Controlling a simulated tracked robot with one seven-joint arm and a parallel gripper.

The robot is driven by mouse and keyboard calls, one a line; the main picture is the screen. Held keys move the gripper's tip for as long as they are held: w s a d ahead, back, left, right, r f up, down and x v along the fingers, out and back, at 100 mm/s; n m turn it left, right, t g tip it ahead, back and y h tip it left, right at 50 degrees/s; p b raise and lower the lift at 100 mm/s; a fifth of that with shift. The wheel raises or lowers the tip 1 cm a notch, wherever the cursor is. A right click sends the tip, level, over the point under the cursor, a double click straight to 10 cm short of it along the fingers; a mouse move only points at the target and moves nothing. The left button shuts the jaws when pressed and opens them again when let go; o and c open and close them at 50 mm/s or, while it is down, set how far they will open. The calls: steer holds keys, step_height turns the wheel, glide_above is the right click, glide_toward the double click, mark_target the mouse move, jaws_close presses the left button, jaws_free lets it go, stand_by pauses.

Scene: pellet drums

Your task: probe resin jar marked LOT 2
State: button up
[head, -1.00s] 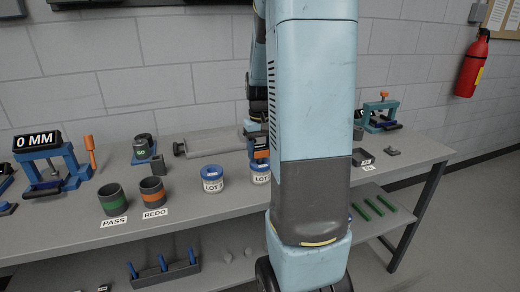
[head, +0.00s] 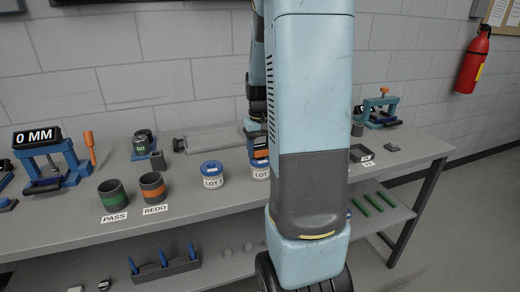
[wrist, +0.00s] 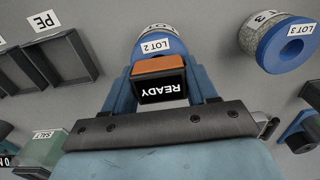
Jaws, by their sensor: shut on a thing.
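The jar marked LOT 2 (wrist: 158,42) has a blue lid and stands just beyond my gripper in the wrist view; the held tool partly covers it. In the head view its white front (head: 260,173) shows, partly hidden behind my arm. My gripper (wrist: 162,88) is shut on a dark probe with an orange end (wrist: 160,65) and a display reading READY. The probe overlaps the jar in view; I cannot tell whether they touch. In the head view the orange part (head: 261,153) shows just above the jar. The jar marked LOT 3 (wrist: 278,40) stands beside it.
The LOT 3 jar (head: 212,175), a green-banded PASS cup (head: 114,195) and an orange-banded REDO cup (head: 152,187) stand left along the bench. A blue fixture with a 0 MM display (head: 38,138) is farther left. Dark trays (wrist: 50,60) lie left in the wrist view.

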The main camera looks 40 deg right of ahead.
steer(key=o, duration=1.2)
steer(key=shift+c, duration=0.2)
steer(key=shift+r, duration=0.1)
step_height(320, 180, up, 14)
steer(key=shift+f, duration=0.2)
steer(key=s+a+r+n+t, duration=0.3)
steer(key=s+a+t, duration=0.2)
steer(key=s+a, duration=1.2)
steer(key=shift+s+a+t, duration=0.2)
steer(key=shift+a+t, duration=0.1)
steer(key=shift+a, duration=0.95)
